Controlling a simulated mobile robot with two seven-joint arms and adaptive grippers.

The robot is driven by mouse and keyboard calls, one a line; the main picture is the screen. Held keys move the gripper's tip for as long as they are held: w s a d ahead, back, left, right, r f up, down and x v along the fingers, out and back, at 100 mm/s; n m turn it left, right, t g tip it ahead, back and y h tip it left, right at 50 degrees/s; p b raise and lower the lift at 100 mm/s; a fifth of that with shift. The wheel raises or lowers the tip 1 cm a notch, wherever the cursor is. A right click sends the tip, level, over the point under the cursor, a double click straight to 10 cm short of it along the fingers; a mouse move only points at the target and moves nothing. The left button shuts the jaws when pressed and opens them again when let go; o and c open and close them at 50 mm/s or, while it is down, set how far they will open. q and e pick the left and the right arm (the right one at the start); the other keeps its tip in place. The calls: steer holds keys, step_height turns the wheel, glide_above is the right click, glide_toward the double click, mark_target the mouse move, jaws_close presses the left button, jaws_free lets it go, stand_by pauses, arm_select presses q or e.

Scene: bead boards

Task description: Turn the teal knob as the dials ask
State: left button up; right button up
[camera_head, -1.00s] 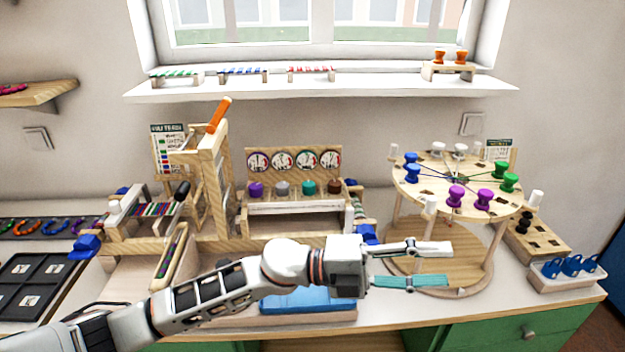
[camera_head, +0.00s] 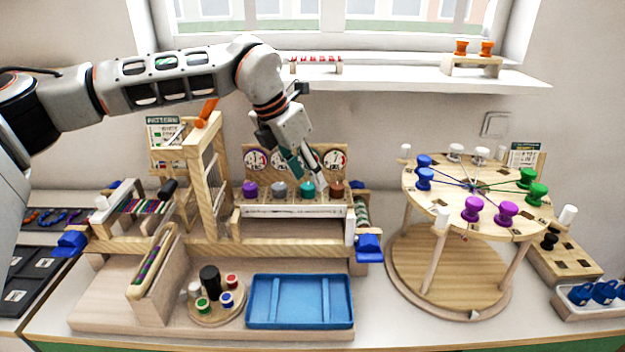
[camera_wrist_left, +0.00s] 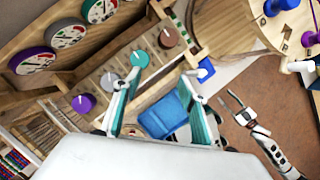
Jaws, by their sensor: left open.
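The teal knob (camera_head: 307,189) sits third from the left in a row of knobs on the wooden panel. It also shows in the left wrist view (camera_wrist_left: 139,59), with a white mark on top. The white dials stand behind the knobs: the purple-rimmed dial (camera_wrist_left: 32,60), a grey-rimmed dial (camera_wrist_left: 65,33) and a teal-rimmed dial (camera_wrist_left: 100,9) partly cut off. My left gripper (camera_head: 308,178) is open and points down just over the teal knob. I cannot tell whether it touches. In the wrist view its fingers look spread. My right gripper (camera_wrist_left: 230,99) looks open and empty, away from the panel.
Purple (camera_head: 250,189), grey (camera_head: 279,189) and brown (camera_head: 337,188) knobs stand close beside the teal one. A wooden frame (camera_head: 205,190) rises left. A blue tray (camera_head: 300,321) lies in front. A round peg table (camera_head: 450,205) stands right.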

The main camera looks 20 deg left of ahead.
mark_target(308, 186)
arm_select(q)
steer(key=shift+y, duration=0.4)
steer(key=shift+w+a+f, duration=0.25)
steer(key=shift+w+f, duration=0.5)
steer(key=shift+f, duration=0.15)
steer(key=shift+w+a+f, duration=0.2)
steer(key=shift+w+f, duration=0.55)
steer(key=shift+f, duration=0.2)
steer(key=shift+w+a+f, duration=0.25)
steer(key=shift+w+f, duration=0.5)
steer(key=shift+f, duration=0.15)
steer(key=c, duration=1.1)
